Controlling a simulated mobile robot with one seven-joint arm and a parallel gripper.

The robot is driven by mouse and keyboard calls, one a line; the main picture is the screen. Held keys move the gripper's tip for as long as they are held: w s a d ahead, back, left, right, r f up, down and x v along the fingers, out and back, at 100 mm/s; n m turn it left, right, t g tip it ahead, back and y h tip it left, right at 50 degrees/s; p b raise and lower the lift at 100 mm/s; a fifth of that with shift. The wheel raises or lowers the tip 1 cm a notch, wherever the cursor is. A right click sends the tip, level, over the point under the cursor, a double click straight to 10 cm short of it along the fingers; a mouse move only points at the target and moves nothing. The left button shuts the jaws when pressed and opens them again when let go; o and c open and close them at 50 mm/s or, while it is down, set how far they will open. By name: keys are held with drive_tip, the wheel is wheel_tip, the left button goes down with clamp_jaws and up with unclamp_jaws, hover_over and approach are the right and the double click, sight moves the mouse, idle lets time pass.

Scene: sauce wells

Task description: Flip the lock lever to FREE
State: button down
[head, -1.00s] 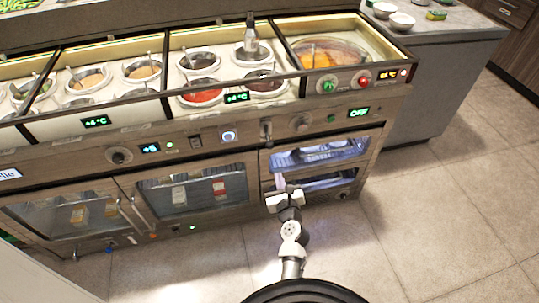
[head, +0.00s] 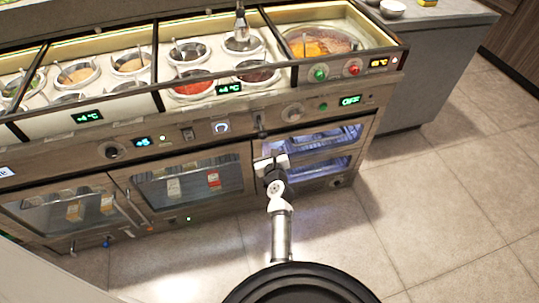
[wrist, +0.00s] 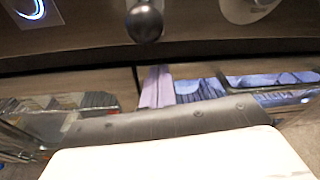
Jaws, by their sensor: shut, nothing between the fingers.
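A dark lever (head: 261,124) with a round knob sits on the front panel above the lit glass door; I take it as the lock lever. Its knob (wrist: 145,22) shows large at the top of the wrist view, pointing toward me. Any FREE marking is not readable. My gripper (head: 274,153) is in front of the lit door's upper part, just below the lever and apart from it. In the wrist view my gripper's fingers (wrist: 155,88) look closed together and empty, below the knob.
A lit blue ring button (head: 221,127) is left of the lever and a round dial (head: 293,111) is right of it. The lit glass door (head: 318,140) is behind my gripper. Sauce wells (head: 190,85) line the top. Open floor (head: 440,200) lies to the right.

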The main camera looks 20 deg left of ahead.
sight(261, 130)
drive_tip(key=shift+s+r+p, duration=0.2)
drive_tip(key=shift+r+p, duration=0.15)
drive_tip(key=shift+r, duration=0.4)
drive_tip(key=shift+s+r+p, duration=0.2)
drive_tip(key=shift+r+p, duration=0.1)
drive_tip(key=shift+r, duration=0.45)
drive_tip(key=shift+r, duration=0.1)
